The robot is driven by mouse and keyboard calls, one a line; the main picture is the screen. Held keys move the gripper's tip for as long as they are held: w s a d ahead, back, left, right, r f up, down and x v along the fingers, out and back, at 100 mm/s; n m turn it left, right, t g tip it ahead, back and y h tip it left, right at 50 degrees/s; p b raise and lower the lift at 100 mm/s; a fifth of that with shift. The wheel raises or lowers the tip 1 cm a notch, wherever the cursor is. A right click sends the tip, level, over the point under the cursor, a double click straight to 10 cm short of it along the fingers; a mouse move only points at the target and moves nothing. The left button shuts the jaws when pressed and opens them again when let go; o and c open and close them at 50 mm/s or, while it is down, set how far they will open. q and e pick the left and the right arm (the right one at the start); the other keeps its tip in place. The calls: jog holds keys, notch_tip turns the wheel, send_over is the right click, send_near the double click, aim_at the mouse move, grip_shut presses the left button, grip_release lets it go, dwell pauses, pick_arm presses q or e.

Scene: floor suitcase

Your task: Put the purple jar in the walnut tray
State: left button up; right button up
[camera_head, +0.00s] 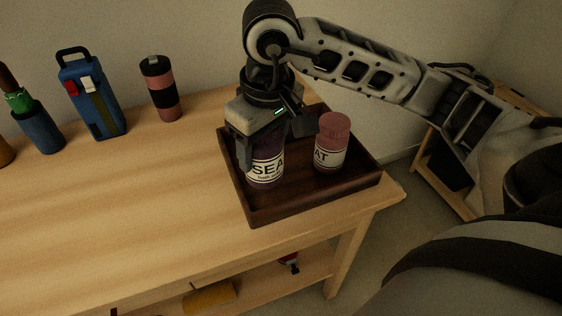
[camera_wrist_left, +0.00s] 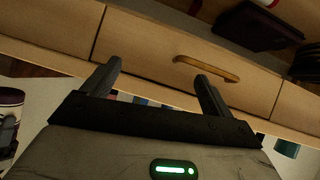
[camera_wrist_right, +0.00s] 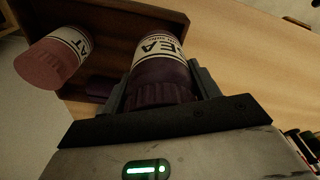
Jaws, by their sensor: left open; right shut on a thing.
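The purple jar (camera_head: 266,170) has a white label with black letters and stands upright in the left part of the walnut tray (camera_head: 312,200). My right gripper (camera_head: 262,150) comes down from above and is shut on it. In the right wrist view the purple jar (camera_wrist_right: 160,75) sits between the two fingers, lid toward the camera. Whether its base touches the tray floor is hard to tell. My left gripper (camera_wrist_left: 158,85) is open and empty, in front of a wooden drawer front; it is not in the head view.
A pink jar (camera_head: 331,143) stands in the tray, right of the purple jar. At the table's (camera_head: 120,220) back left are a pink-and-black bottle (camera_head: 161,88), a blue case (camera_head: 90,95) and a blue cup (camera_head: 38,128). The table's middle is clear.

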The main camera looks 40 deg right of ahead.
aim_at(277, 153)
jog(key=d+f, duration=0.3)
jog(key=f, duration=0.1)
jog(key=shift+w+d+f, duration=0.1)
jog(key=shift+w, duration=0.25)
jog(key=f, duration=0.3)
jog(key=shift+d+f+p, duration=0.1)
jog(key=shift+d+p, duration=0.2)
jog(key=shift+d, duration=0.1)
jog(key=shift+f, duration=0.3)
jog(key=shift+w+f, duration=0.1)
